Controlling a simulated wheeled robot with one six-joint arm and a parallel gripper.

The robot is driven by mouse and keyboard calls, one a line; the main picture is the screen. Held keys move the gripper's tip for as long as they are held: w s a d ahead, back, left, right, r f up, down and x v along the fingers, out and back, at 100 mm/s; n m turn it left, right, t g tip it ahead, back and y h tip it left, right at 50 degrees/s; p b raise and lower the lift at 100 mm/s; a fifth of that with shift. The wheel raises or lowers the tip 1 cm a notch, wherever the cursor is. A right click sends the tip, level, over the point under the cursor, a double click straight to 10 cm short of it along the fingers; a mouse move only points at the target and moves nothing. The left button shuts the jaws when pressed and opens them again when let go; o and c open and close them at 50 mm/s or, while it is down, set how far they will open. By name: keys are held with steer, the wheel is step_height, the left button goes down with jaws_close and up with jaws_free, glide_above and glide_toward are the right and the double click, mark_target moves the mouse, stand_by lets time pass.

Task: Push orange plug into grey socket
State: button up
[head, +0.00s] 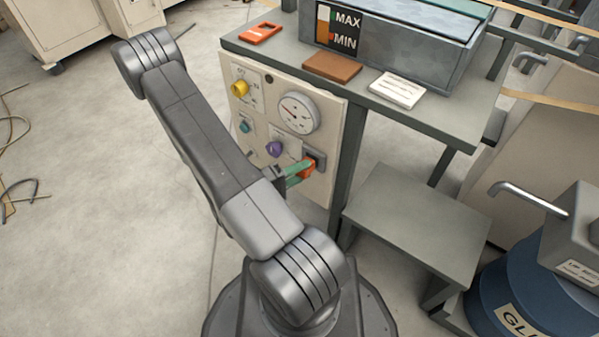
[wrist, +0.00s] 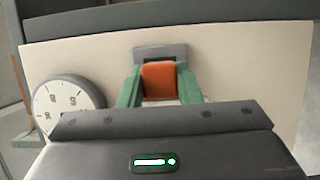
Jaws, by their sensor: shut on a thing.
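The orange plug (head: 309,167) is between the green fingers of my gripper (head: 297,172), at the lower right of the cream control panel. The grey socket (head: 319,157) is on the panel right at the plug. In the wrist view the plug (wrist: 159,82) sits between the two green fingers of my gripper (wrist: 160,88), which are shut on it. The grey socket (wrist: 160,52) shows above and behind the plug. The plug's front end is hidden, so I cannot tell how deep it sits in the socket.
The panel (head: 325,100) carries a yellow knob (head: 240,89), a round gauge (head: 298,113), a teal knob (head: 244,127) and a purple knob (head: 275,149). A grey bench (head: 455,110) stands above. A low grey step (head: 420,215) and a blue drum (head: 510,295) are at right.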

steer(key=shift+w+d, duration=0.25)
steer(key=shift+w, duration=0.05)
steer(key=o, duration=1)
steer(key=shift+p+v, duration=1.1)
steer(key=shift+v, duration=5.85)
steer(key=shift+b+x, duration=0.9)
steer(key=shift+x, duration=4.1)
